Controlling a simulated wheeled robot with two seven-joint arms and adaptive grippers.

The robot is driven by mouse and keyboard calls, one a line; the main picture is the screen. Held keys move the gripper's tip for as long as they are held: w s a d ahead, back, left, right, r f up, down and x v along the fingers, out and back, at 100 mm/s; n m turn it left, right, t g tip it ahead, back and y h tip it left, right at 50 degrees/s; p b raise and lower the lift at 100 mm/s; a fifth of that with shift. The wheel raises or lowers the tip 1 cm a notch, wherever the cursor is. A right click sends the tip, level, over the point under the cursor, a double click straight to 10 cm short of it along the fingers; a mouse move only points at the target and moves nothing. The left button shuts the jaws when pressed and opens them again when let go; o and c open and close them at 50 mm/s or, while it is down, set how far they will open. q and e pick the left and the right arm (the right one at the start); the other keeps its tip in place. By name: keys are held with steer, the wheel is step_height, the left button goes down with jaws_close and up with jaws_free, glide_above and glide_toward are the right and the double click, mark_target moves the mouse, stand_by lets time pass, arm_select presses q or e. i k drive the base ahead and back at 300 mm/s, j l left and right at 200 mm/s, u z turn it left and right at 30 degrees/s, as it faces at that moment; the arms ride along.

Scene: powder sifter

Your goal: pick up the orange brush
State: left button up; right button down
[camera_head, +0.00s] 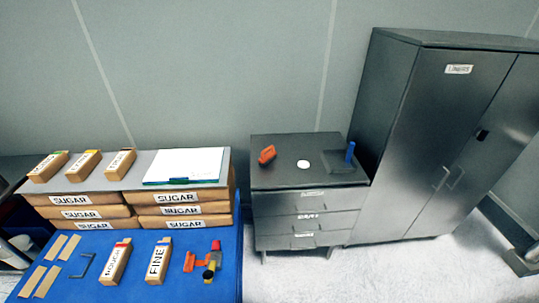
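A small orange object (267,155) sits on top of the dark drawer cabinet (308,177), near its left side; it may be the orange brush, but its shape is too small to be sure. Another orange piece (190,262) lies on the blue table (225,280), beside a red, grey and yellow item (212,262); I cannot tell whether these two touch. Neither of my grippers shows in the head view.
A white disc (303,164) and a dark tray with a blue upright handle (350,152) share the cabinet top. A tall dark cupboard (390,150) stands right of it. Stacked sugar boxes (85,212), a white sheet (185,165) and labelled boxes crowd the left. Floor (380,275) is clear in front.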

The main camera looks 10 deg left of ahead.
mark_target(264, 161)
steer(key=i+l+u, duration=0.1)
steer(key=l, duration=0.35)
steer(key=i+l+u, duration=0.15)
steer(key=l, duration=0.3)
steer(key=i+l+u, duration=0.1)
steer(key=l, duration=0.35)
steer(key=i+l+u, duration=0.15)
steer(key=l, duration=0.3)
steer(key=i+l+u, duration=0.1)
steer(key=l, duration=0.4)
